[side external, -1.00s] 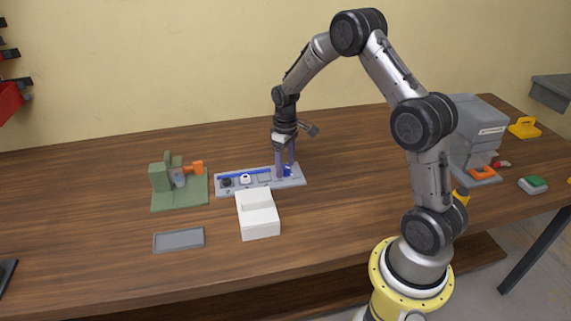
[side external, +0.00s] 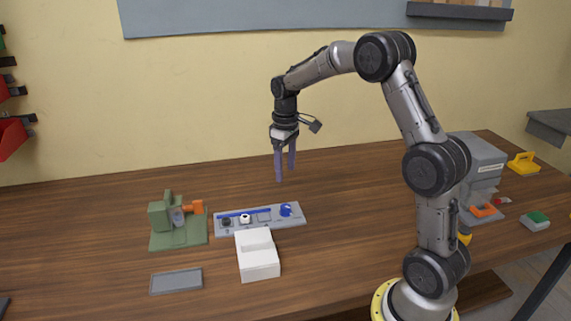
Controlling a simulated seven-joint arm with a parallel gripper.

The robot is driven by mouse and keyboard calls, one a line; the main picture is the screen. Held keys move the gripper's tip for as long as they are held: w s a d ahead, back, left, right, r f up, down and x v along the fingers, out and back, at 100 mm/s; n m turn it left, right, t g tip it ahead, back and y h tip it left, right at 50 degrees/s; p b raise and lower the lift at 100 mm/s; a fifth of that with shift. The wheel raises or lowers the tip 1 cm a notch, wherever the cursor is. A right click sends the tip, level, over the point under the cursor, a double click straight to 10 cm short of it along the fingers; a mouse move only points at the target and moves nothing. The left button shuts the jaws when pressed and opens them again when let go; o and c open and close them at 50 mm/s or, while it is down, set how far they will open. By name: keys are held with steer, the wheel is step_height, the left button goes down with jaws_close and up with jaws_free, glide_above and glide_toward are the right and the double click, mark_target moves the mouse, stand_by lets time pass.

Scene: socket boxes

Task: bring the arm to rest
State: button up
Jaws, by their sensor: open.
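My gripper (side external: 285,179) is open and empty. It points down in the air, above and behind the right part of a grey panel (side external: 299,220). The panel lies on the table and carries a blue bar (side external: 243,213), a black part (side external: 226,222), a white part (side external: 245,219) and a blue knob-like part (side external: 286,210) at its right end. The fingers are well apart from all of these.
A green fixture (side external: 160,216) with an orange handle stands left of the panel. A white box (side external: 258,264) and a grey tray (side external: 176,281) lie in front. A grey machine (side external: 484,165), a yellow handle (side external: 523,163) and a green-topped block (side external: 536,219) are at right. The back middle table is clear.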

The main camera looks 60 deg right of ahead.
steer(key=shift+r, duration=0.5)
steer(key=s+a+r+n+t, duration=0.1)
steer(key=s+a+r+t, duration=0.1)
steer(key=s+a+r, duration=0.35)
steer(key=s+a+r+n+t, duration=0.1)
steer(key=s+a+r+t, duration=0.1)
steer(key=a+r, duration=0.55)
steer(key=s+a+f+m, duration=0.1)
steer(key=s+a+f, duration=0.1)
steer(key=s, duration=0.6)
steer(key=s+a+f+m+t, duration=0.1)
steer(key=s+a+f, duration=0.1)
steer(key=s, duration=0.7)
steer(key=shift+s+a+f+t, duration=0.2)
steer(key=shift+a+f+t, duration=0.05)
steer(key=shift+t, duration=0.05)
